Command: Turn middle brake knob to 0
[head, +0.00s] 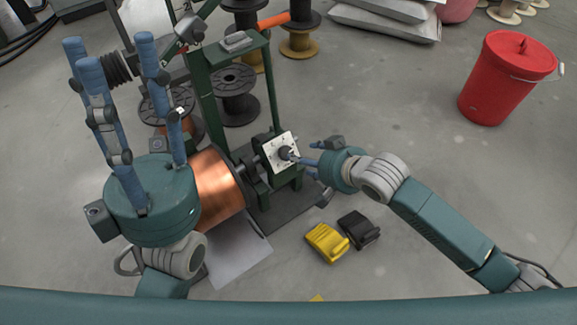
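The brake knob (286,153) is a small dark knob on a white square dial plate (279,142), on the right side of a green winding stand. The dial marks are too small to read. My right gripper (306,162) comes in from the right, with one blue finger reaching up to the knob. Its other fingers are partly hidden, and I cannot tell whether they grip the knob or only sit beside it. My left gripper (110,60) is open and empty, its blue fingers spread upward, left of the stand. A copper spool (218,188) sits between the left hand and the dial.
A yellow pedal (326,242) and a black pedal (358,230) lie on the floor below my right gripper. A red bucket (505,80) stands at the right. Dark spools (234,100) stand behind the stand. Floor between bucket and stand is clear.

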